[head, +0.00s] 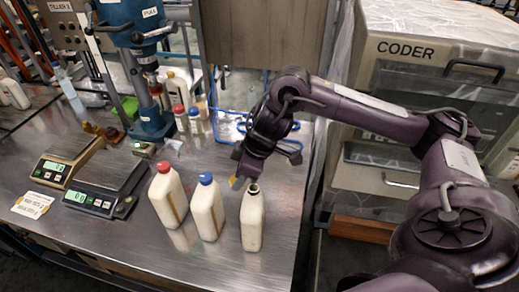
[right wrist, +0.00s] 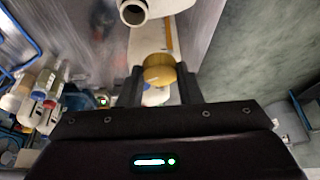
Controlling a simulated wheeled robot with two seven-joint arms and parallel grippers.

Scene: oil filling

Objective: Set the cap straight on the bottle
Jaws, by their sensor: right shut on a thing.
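An open white bottle (head: 252,222) stands upright on the metal table near its front right edge, its dark mouth uncovered. My right gripper (head: 238,180) is shut on a yellow cap (head: 237,184), just left of and slightly above the bottle's mouth. In the right wrist view the yellow cap (right wrist: 159,70) sits between the fingertips, and the bottle's open neck (right wrist: 133,12) is apart from it at the top. I cannot tell exactly how level the cap is. My left gripper is not in view.
A blue-capped bottle (head: 207,208) and a red-capped bottle (head: 168,195) stand left of the open one. Two scales (head: 100,195) sit further left. A blue press (head: 148,70) and small bottles stand behind. The CODER machine (head: 430,70) is at the right.

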